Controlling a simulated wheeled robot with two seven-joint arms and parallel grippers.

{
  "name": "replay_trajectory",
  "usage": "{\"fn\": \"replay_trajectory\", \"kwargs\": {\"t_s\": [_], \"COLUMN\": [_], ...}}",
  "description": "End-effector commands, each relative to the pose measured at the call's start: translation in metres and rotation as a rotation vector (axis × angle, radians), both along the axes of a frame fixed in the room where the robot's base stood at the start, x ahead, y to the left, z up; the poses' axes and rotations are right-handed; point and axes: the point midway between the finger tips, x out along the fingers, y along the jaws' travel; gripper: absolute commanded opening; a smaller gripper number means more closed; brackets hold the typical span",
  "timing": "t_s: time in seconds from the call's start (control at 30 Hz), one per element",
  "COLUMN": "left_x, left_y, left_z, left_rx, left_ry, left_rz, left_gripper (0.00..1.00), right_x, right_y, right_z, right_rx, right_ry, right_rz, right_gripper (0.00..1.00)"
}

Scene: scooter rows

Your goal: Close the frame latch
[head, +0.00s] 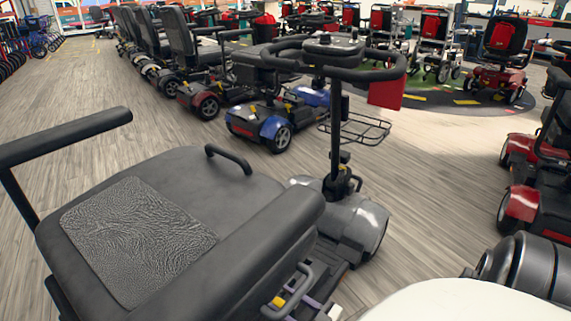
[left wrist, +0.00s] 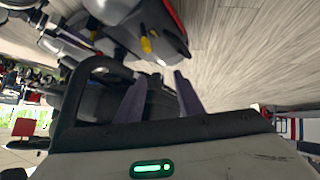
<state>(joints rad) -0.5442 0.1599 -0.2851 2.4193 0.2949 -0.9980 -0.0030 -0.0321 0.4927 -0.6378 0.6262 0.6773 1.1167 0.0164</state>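A scooter with a black folded-down seat (head: 140,230) fills the front of the head view. Its black steering column (head: 336,130) stands beyond it, with yellow parts (head: 341,169) low on it. A grey handle with a yellow button (head: 278,301) is by the seat's near edge. I cannot tell for sure which part is the frame latch. Purple fingertips, seemingly of my right gripper (head: 308,308), show beside that handle; their opening is unclear. In the left wrist view, my left gripper (left wrist: 158,88) has its two purple fingers apart with nothing between them, near a dark loop handle (left wrist: 72,115).
A black armrest (head: 65,135) sticks up at the left. A wire basket (head: 357,129) and a red pouch (head: 386,93) hang at the steering column. Rows of scooters (head: 195,85) stand behind; a red scooter (head: 525,195) is at the right. Wooden floor (head: 85,85) is clear at the left.

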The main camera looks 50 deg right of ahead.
Motion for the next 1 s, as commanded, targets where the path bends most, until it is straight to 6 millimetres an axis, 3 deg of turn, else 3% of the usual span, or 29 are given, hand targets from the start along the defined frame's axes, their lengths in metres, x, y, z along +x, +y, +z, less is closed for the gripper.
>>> {"fn": "replay_trajectory", "kwargs": {"t_s": [0.27,0.7,1.0], "left_x": [0.000,-0.003,-0.003], "left_y": [0.000,0.005,0.006], "left_z": [0.003,-0.010,-0.009], "left_rx": [0.003,0.044,0.047], "left_ry": [-0.002,0.037,0.035], "left_rz": [0.000,-0.002,0.000], "left_gripper": [0.34,0.34,0.34], "right_x": [-0.013,-0.091,-0.104], "right_y": [-0.002,-0.006,-0.006], "right_z": [0.001,0.000,0.000], "right_rx": [0.000,0.001,0.000], "right_ry": [0.002,0.003,0.000], "right_rz": [-0.002,-0.001,0.000], "right_gripper": [0.42,0.42,0.42]}}
